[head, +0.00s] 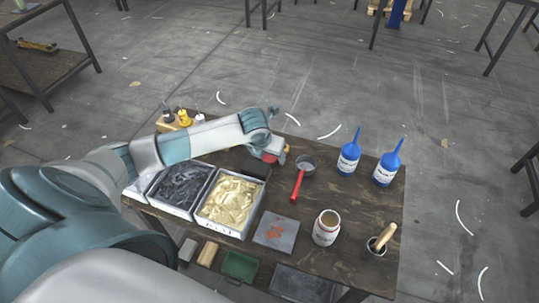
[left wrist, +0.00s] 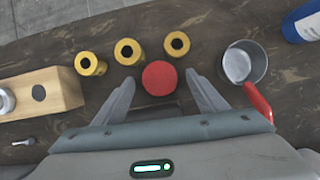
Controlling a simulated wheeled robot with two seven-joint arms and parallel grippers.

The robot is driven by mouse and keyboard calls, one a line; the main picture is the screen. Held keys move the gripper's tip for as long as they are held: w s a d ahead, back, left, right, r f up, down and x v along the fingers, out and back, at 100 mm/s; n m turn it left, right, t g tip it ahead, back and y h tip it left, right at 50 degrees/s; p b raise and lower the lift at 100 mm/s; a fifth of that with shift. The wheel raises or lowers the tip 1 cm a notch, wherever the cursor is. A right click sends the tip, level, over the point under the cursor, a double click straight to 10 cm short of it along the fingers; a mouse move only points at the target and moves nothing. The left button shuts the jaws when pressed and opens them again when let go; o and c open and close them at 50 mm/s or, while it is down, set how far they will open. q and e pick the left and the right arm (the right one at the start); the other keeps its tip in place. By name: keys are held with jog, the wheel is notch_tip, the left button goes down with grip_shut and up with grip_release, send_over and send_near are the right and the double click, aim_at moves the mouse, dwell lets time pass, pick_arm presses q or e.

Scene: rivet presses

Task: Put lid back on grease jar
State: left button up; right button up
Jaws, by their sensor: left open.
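The red round lid (left wrist: 159,77) lies on the dark table. In the left wrist view it sits between the open fingertips of my left gripper (left wrist: 159,80), with a gap on each side. In the head view the left gripper (head: 274,150) is over the far middle of the table, and a bit of the red lid (head: 269,158) shows by it. The white grease jar (head: 325,232) stands upright and open near the front edge, its mouth showing tan inside. My right gripper is not in view.
A grey pot (head: 306,162) with a red handle is close right of the gripper. Several yellow rings (left wrist: 127,51) lie beyond the lid.

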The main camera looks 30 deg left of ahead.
aim_at(268, 159)
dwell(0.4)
pick_arm(q)
jog(key=c, duration=1.1)
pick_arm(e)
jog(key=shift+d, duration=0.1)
pick_arm(q)
jog(key=shift+r, duration=0.1)
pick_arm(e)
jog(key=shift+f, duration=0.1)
